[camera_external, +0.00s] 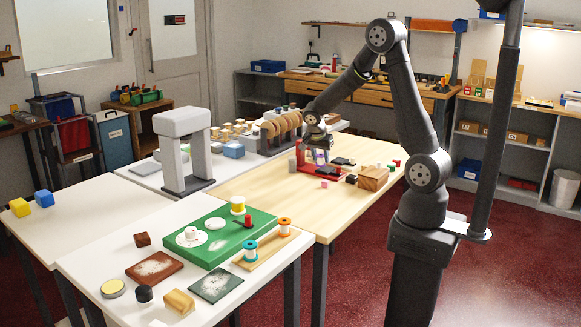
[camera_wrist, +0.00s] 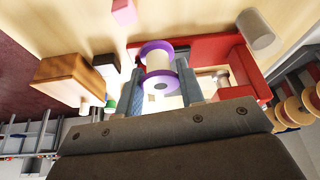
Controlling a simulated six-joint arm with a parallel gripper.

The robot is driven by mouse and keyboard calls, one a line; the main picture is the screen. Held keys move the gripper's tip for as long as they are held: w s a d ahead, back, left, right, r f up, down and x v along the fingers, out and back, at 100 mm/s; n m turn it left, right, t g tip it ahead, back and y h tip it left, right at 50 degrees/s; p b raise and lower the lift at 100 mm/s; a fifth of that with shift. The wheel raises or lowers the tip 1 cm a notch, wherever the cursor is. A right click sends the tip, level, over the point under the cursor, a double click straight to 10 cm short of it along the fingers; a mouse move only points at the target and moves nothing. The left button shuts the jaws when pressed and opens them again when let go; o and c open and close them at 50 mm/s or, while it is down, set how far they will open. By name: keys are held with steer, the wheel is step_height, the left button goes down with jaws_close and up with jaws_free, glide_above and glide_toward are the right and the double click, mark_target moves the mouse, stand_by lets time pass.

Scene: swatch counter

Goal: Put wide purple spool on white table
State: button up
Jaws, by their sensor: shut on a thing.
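The wide purple spool (camera_wrist: 158,66), with purple flanges and a pale middle, sits between the two fingers of my gripper (camera_wrist: 160,84) in the wrist view. The fingers are shut on it. In the external view my gripper (camera_external: 318,150) is low over the light wooden table, by a red tray, and the spool is small and partly hidden there. I cannot tell whether the spool touches the surface below. The white table (camera_external: 112,222) is at the front left in the external view, away from my gripper.
The red tray (camera_wrist: 222,54) and a wooden block (camera_wrist: 72,78) are close to the spool; a grey cylinder (camera_wrist: 255,30) stands nearby. The white table holds a green board (camera_external: 200,258), an orange and a teal spool on a wooden strip, and several small blocks. A grey arch (camera_external: 183,125) stands behind.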

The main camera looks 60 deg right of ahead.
steer(key=s+d+r, duration=0.3)
steer(key=s+d, duration=0.1)
steer(key=w+a+f+n+t+y, duration=0.1)
steer(key=w+a+f+n, duration=0.1)
steer(key=a+n, duration=0.3)
steer(key=w+a+f+n+t+y, duration=0.1)
steer(key=w+a+f+n, duration=0.2)
steer(key=w+a+n, duration=0.1)
steer(key=w+a+f+n+t+y, duration=0.1)
steer(key=w+a+f+n+y, duration=0.1)
steer(key=w+a+n, duration=0.2)
steer(key=shift+w+a+f+n+t, duration=0.2)
steer(key=shift+a+n, duration=0.2)
steer(key=shift+a, duration=0.35)
steer(key=shift+w+a+f+n+t, duration=0.1)
steer(key=shift+a+f+n+t, duration=0.1)
steer(key=shift+a+n, duration=0.4)
steer(key=shift+w+a+f+n+y, duration=0.2)
steer(key=shift+a+n, duration=0.1)
steer(key=shift+a, duration=0.2)
steer(key=shift+w+a+f+n+y, duration=0.15)
steer(key=shift+a+n, duration=0.15)
steer(key=shift+a, duration=0.15)
steer(key=shift+r, duration=0.15)
